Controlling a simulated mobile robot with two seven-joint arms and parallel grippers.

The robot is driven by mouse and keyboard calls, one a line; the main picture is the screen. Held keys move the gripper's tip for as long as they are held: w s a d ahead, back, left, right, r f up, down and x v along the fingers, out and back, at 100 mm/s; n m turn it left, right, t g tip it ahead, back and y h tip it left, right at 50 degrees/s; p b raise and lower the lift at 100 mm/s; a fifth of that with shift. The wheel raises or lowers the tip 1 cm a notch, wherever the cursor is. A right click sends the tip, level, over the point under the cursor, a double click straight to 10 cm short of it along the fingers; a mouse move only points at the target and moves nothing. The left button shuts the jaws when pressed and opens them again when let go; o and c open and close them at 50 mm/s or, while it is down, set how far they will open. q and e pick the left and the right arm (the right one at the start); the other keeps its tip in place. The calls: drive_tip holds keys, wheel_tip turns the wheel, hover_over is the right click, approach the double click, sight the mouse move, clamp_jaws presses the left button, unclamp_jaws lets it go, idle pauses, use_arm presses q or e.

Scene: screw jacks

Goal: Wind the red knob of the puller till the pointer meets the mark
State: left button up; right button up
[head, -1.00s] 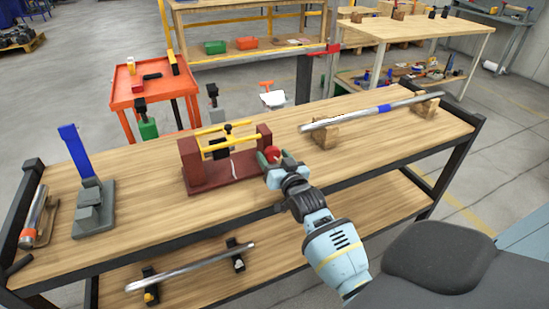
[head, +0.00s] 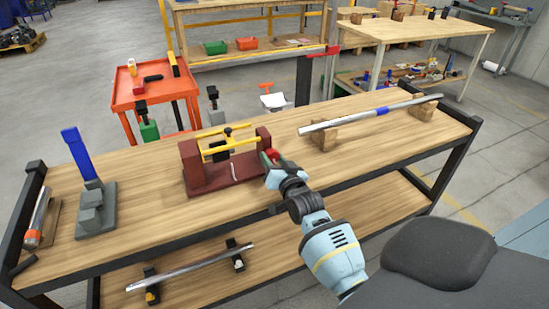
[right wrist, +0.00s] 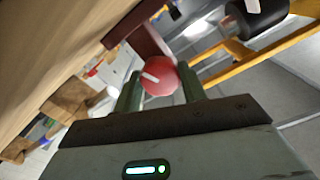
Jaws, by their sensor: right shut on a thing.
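The puller (head: 222,176) is a dark red frame on the bench top, with two upright ends, yellow bars (head: 231,141) and a black block (head: 216,152) between them. Its red knob (head: 273,154) sticks out at the right end. My right gripper (head: 269,161) is at that end and is shut on the knob. In the right wrist view the knob (right wrist: 159,80), with a white line on its face, sits between the two green fingers (right wrist: 158,92). The pointer and the mark are too small to tell apart. My left gripper is not in view.
A blue and grey jack (head: 90,190) stands left on the bench, near a metal cylinder (head: 38,218). A long bar (head: 360,117) rests on wooden blocks (head: 323,139) at the right. Another bar (head: 190,267) lies on the lower shelf. An orange cart (head: 150,92) stands behind.

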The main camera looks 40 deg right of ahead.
drive_tip(key=m+p, duration=0.1)
drive_tip(key=m, duration=0.2)
drive_tip(key=shift+m+p, duration=0.3)
drive_tip(key=shift+m, duration=0.3)
drive_tip(key=o, duration=1)
drive_tip(key=shift+p+v, duration=0.3)
drive_tip(key=shift+v, duration=3.6)
drive_tip(key=shift+a, duration=0.1)
drive_tip(key=shift+f, duration=0.1)
